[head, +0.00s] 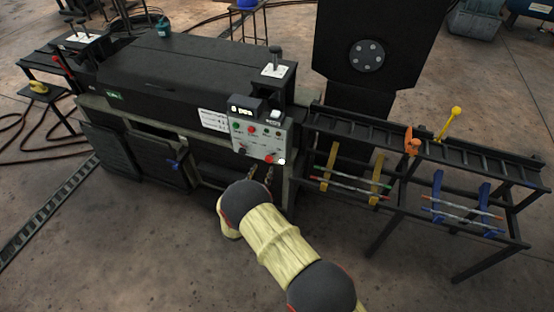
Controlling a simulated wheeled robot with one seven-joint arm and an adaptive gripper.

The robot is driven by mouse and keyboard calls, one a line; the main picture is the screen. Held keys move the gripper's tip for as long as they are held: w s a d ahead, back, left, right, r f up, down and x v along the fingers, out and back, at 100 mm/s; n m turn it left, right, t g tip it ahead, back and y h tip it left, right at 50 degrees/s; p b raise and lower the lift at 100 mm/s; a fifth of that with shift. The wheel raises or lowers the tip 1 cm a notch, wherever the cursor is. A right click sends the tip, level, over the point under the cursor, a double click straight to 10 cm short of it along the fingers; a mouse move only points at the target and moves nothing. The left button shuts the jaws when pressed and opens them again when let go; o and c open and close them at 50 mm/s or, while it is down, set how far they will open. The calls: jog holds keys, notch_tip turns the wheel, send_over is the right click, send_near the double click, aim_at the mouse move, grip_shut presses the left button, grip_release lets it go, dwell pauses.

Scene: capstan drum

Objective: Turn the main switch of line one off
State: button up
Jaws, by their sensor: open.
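A grey control panel (259,139) with red, green and white buttons or knobs is on the front right of the dark machine (185,75). My arm reaches up from the bottom.
A dark roller rack (420,150) with yellow and blue brackets stands at the right, carrying an orange piece (411,142) and a yellow-knobbed lever (449,123). A tall black panel (368,55) stands behind. A red lever (68,65) is far left.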

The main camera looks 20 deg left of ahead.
aim_at(268, 161)
jog(key=w, duration=0.2)
jog(key=w+b, duration=0.1)
jog(key=w, duration=0.2)
jog(key=w+b, duration=0.1)
jog(key=w, duration=0.1)
jog(key=shift+w+d+f, duration=0.1)
jog(key=shift+w+d, duration=0.15)
jog(key=shift+d, duration=0.15)
jog(key=shift+c, duration=0.2)
jog(key=c, duration=1.1)
jog(key=shift+n, duration=0.3)
jog(key=n, duration=0.3)
jog(key=shift+n, duration=0.3)
jog(key=n, duration=0.4)
jog(key=shift+n, duration=0.3)
jog(key=n, duration=0.4)
jog(key=shift+d+n, duration=0.1)
jog(key=shift+n, duration=2.4)
